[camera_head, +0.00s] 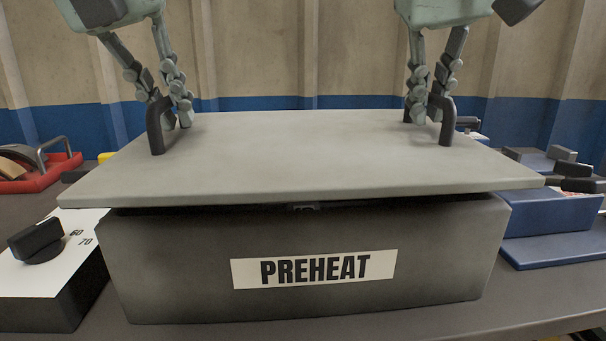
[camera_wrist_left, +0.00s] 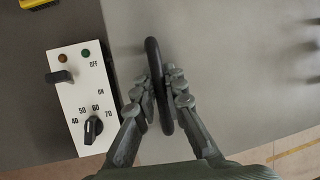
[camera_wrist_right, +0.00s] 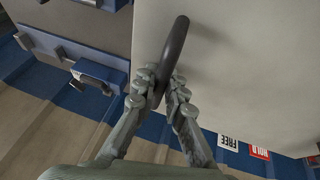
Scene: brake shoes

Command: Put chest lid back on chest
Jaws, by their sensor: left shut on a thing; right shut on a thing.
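The chest (camera_head: 440,250) is a dark grey box with a PREHEAT label (camera_head: 314,268) on its front. Its flat light grey lid (camera_head: 300,165) lies over the chest top, with a dark gap showing under the front edge. I cannot tell whether the lid touches the chest. The lid has a black handle at each side. My left gripper (camera_head: 171,115) is shut on the left handle (camera_head: 155,125), also seen in the left wrist view (camera_wrist_left: 152,60). My right gripper (camera_head: 429,110) is shut on the right handle (camera_head: 446,122), which shows in the right wrist view (camera_wrist_right: 178,40).
A white control box (camera_head: 45,262) with a black knob stands close left of the chest. A red tray (camera_head: 45,175) lies at the far left. Blue fixtures (camera_head: 550,215) stand close on the right. A wall is behind.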

